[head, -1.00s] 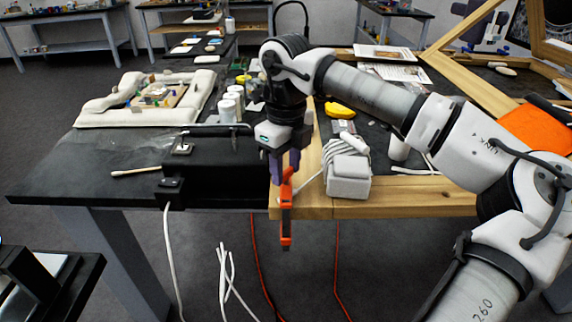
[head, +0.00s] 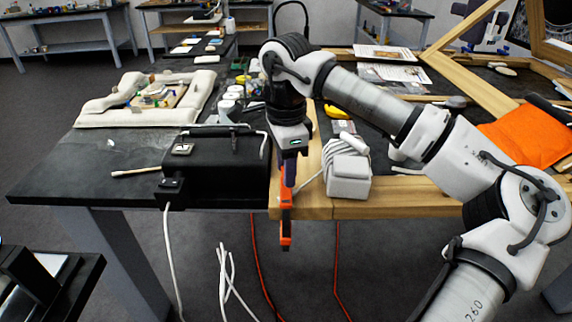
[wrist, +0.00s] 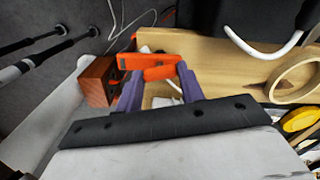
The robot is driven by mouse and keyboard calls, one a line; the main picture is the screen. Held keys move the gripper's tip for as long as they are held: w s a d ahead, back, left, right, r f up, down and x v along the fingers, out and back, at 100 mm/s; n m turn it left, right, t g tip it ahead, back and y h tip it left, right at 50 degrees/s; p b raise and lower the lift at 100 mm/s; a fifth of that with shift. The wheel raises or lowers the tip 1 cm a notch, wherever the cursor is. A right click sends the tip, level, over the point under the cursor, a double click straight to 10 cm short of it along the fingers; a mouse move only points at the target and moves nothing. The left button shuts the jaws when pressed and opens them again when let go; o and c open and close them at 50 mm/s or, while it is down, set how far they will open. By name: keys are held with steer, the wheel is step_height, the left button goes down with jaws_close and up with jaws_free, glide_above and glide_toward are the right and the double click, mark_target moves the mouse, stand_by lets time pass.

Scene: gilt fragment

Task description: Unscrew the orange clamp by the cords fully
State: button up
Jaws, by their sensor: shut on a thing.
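The orange clamp (head: 286,222) sits at the front edge of the wooden frame, its lower part hanging below the edge, close to the white cords (head: 346,150). My gripper (head: 288,180) points down over the clamp's top. In the wrist view the clamp (wrist: 148,62) lies between the purple fingers of my gripper (wrist: 156,88), which are shut on its orange handle part. The clamp's screw is mostly hidden by the fingers and the clamp body.
A black case (head: 215,162) stands just left of the gripper. A white block-shaped plug (head: 349,178) rests on the wooden frame (head: 400,200) to the right. Red and white cords hang below the table edge. An orange cloth (head: 525,138) lies far right.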

steer(key=n, duration=1.2)
steer(key=shift+n, duration=0.4)
steer(key=n, duration=0.6)
steer(key=shift+b, duration=0.35)
steer(key=n, duration=0.5)
steer(key=shift+n, duration=0.4)
steer(key=o, duration=1)
steer(key=shift+r, duration=0.1)
step_height(320, 180, up, 14)
steer(key=p, duration=1.2)
steer(key=shift+p, duration=0.4)
